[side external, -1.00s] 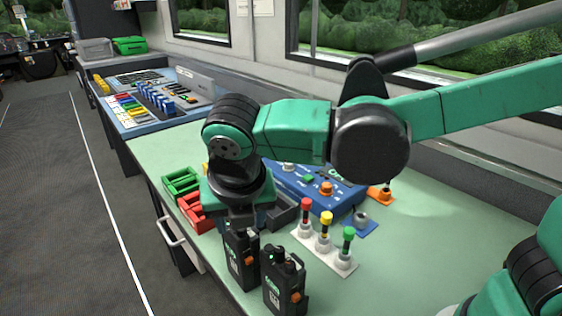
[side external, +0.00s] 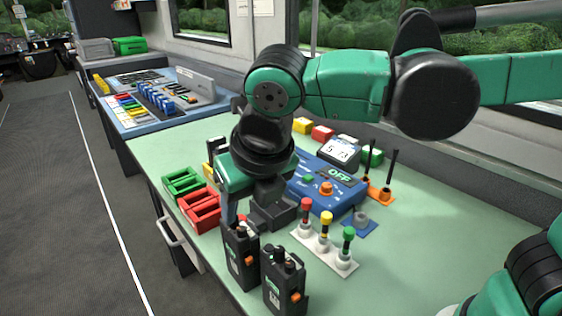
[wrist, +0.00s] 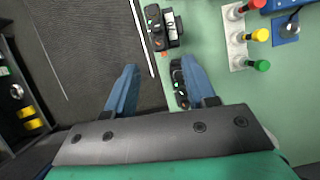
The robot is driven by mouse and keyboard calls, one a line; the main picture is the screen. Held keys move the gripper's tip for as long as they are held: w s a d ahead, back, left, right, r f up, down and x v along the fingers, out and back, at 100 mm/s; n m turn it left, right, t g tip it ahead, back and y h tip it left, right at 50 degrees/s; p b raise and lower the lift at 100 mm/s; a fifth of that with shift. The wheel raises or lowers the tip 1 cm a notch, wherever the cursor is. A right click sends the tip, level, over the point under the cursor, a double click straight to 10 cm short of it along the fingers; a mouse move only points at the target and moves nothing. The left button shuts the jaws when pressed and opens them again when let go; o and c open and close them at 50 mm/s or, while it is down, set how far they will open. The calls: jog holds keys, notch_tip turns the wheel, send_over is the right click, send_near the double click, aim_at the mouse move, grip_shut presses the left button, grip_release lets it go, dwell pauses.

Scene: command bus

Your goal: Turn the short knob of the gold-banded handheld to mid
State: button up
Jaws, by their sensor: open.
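Two black handhelds stand upright side by side at the table's left edge: a farther one (side external: 241,262) and a nearer one (side external: 285,292) with an orange side button. In the wrist view they show from above as the upper one (wrist: 156,28) and the lower one (wrist: 178,84). Short knobs stand on their tops, too small to read a setting. I cannot make out a gold band on either. My gripper (side external: 236,212) is above the farther handheld in the side view. In the wrist view its blue fingers (wrist: 160,88) are wide apart and empty, the right one partly covering the lower handheld.
A white strip (side external: 309,242) with red, yellow and green-topped switches is right of the handhelds. A blue box (side external: 318,195) reading OFF is behind it. Red (side external: 200,210) and green (side external: 183,182) trays lie at the left edge.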

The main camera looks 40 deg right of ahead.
aim_at(242, 229)
jog(key=shift+x, duration=2.75)
grip_shut()
